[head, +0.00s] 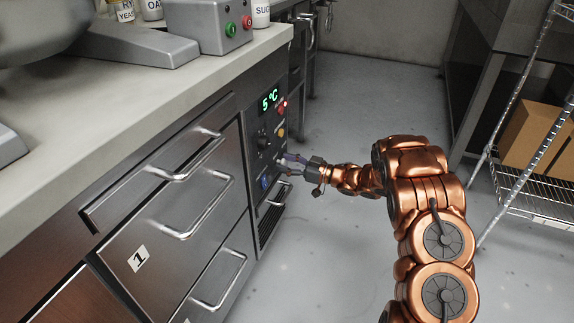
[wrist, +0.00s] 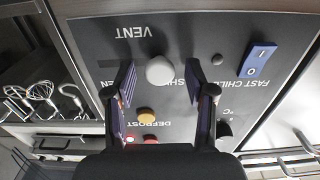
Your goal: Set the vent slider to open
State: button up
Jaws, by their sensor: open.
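The vent slider's pale round knob (wrist: 160,70) is on the dark control panel (wrist: 200,30), below the upside-down VENT label in the wrist view. An upside-down label that seems to read SHUT is partly visible beside the knob. My gripper (wrist: 158,84) is open, one finger on each side of the knob, with visible gaps. I cannot tell how deep the fingertips reach around it. In the head view my gripper (head: 288,164) is at the panel (head: 265,145) and hides the knob.
The panel also has a blue rocker switch (wrist: 258,60), an amber button (wrist: 146,116), a red button (wrist: 150,139) and a black knob (wrist: 224,129). Drawers with bar handles (head: 206,209) are left of the panel. A wire shelf (head: 530,190) stands at right; the floor between is clear.

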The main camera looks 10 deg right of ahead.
grip_shut()
dwell(0.5)
